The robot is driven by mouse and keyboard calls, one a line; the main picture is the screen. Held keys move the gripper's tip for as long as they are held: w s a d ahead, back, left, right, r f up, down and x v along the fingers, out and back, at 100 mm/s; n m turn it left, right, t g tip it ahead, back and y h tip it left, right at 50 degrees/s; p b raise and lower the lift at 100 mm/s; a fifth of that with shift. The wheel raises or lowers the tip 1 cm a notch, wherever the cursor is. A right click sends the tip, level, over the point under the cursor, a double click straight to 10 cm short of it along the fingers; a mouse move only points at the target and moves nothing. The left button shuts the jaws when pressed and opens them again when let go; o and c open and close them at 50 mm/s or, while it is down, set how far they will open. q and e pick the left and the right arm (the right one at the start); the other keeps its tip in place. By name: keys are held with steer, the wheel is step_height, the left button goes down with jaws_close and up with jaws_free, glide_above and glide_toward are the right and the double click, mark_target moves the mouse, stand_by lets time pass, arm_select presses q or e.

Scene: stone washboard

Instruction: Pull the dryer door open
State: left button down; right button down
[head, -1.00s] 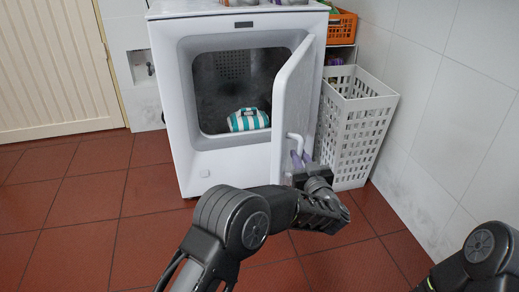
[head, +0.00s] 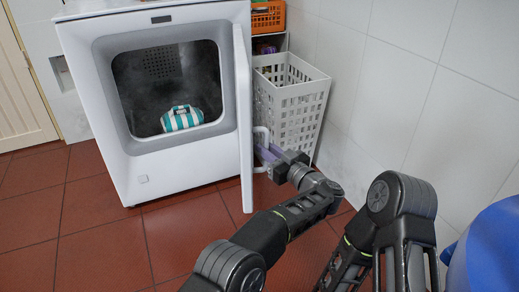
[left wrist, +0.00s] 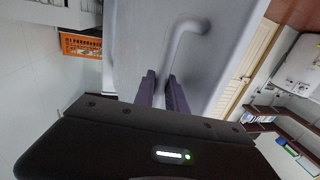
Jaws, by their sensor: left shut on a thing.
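The white dryer (head: 100,120) stands at the left in the head view with its opening uncovered. Its door (head: 242,80) is swung wide out from the right side and shows nearly edge-on. The door's white bar handle (head: 262,132) is on the door's right-hand face. My left gripper (head: 264,156) is shut on the handle, its purple fingers around the lower part. In the left wrist view, the handle (left wrist: 180,38) runs down to between the two fingers (left wrist: 162,92), against the pale door panel (left wrist: 135,40). My right arm is at the lower right, its gripper out of sight.
A teal-and-white striped bundle (head: 182,119) lies in the drum. A white perforated basket (head: 290,105) stands close behind the door, with an orange crate (head: 268,16) beyond. A tiled wall bounds the right. A blue rounded object (head: 490,255) is at lower right. Red floor is clear in front.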

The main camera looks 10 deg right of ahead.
arm_select(q)
steer(key=shift+w+a+r, duration=0.15)
steer(key=c, duration=1.7)
jaws_free()
steer(key=shift+w, duration=0.1)
steer(key=o, duration=0.3)
steer(key=shift+o, duration=0.2)
